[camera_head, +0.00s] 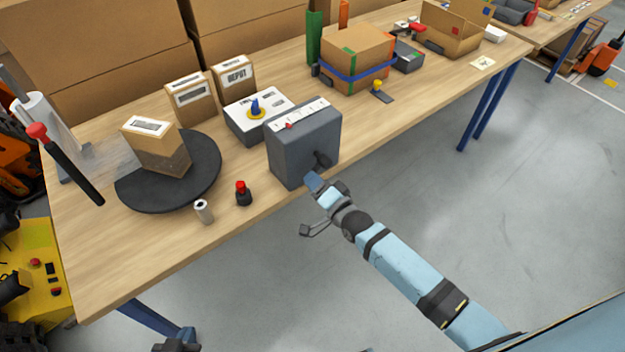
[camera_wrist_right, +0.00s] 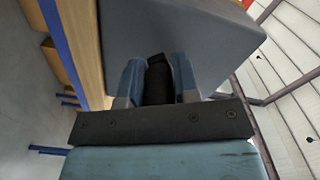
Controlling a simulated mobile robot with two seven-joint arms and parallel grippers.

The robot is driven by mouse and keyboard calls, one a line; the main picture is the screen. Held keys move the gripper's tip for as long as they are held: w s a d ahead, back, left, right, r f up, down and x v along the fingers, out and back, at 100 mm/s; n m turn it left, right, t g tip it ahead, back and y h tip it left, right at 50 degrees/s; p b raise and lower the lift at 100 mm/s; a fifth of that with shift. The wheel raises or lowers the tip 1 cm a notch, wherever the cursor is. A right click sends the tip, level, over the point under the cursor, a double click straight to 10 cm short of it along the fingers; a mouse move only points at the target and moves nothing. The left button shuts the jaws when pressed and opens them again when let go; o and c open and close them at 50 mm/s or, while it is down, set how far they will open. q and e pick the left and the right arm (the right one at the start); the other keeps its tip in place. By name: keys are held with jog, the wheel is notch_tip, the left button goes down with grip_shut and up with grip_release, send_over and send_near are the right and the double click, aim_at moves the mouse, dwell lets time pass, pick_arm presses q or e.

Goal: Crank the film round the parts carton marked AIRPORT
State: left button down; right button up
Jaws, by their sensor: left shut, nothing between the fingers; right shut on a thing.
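A carton (camera_head: 158,145) stands on the black turntable (camera_head: 205,185); its label is too small to read. Its lower part looks darker, as if under film. Clear film (camera_head: 98,150) spans from the white roll (camera_head: 42,118) at the left toward the carton. The grey crank box (camera_head: 290,150) stands at the table's front edge; it also fills the top of the right wrist view (camera_wrist_right: 180,35). My right gripper (camera_head: 314,182) is shut on the dark crank handle (camera_wrist_right: 158,80). My left gripper (camera_head: 177,346) shows only partly at the bottom edge, low beside the table, shut and empty.
A red-tipped lever (camera_head: 65,160), a red button (camera_head: 242,193) and a small roll (camera_head: 203,211) are near the turntable. Behind are a white panel with a blue knob (camera_head: 256,112), a DEPOT carton (camera_head: 234,75) and another carton (camera_head: 190,98). A strapped carton (camera_head: 355,55) stands farther right.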

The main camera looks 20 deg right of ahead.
jog(key=n, duration=0.1)
jog(key=d+f+n, duration=0.1)
jog(key=n, duration=0.1)
jog(key=shift+w+d+f+n, duration=0.2)
jog(key=shift+d+f+n, duration=0.1)
jog(key=shift+n, duration=0.1)
jog(key=w+d+r+n, duration=0.1)
jog(key=d+n, duration=0.1)
jog(key=n, duration=0.4)
jog(key=w+d+r+n+p, duration=0.1)
jog(key=d+n, duration=0.2)
jog(key=n, duration=0.3)
jog(key=w+d+n, duration=0.1)
jog(key=d+n, duration=0.1)
jog(key=n, duration=0.4)
jog(key=shift+d+r, duration=0.2)
jog(key=shift+r, duration=0.2)
jog(key=shift+d+r+n, duration=0.1)
jog(key=shift+r+n, duration=0.25)
jog(key=shift+n, duration=0.45)
jog(key=shift+r, duration=0.1)
jog(key=o, duration=0.9)
